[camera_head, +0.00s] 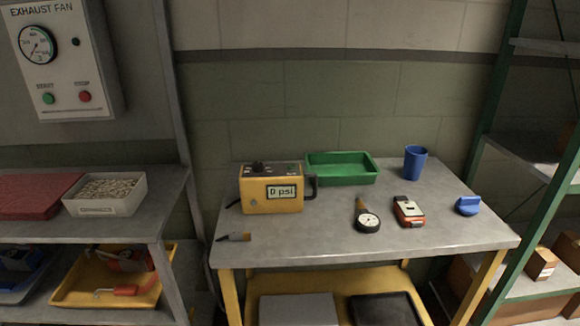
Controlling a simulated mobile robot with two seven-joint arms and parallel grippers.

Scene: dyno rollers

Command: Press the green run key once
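A yellow box device (268,205) stands at the left of the grey workbench, its front display (282,192) reading "0 psi". Its top has a black knob (258,168) and a small greenish spot near the right end, too small to tell if it is a key. On the wall at upper left, an exhaust fan panel (62,60) has a round green START button (48,98) and a red STOP button (85,96). No key labelled run is legible. Neither of my grippers is in view.
The workbench (310,240) also holds a green tray (343,180), blue cup (415,162), round gauge (367,221), red-grey handheld device (408,211), blue item (467,206) and small dark tool (234,238). The bench's front middle is clear. Shelves stand on both sides.

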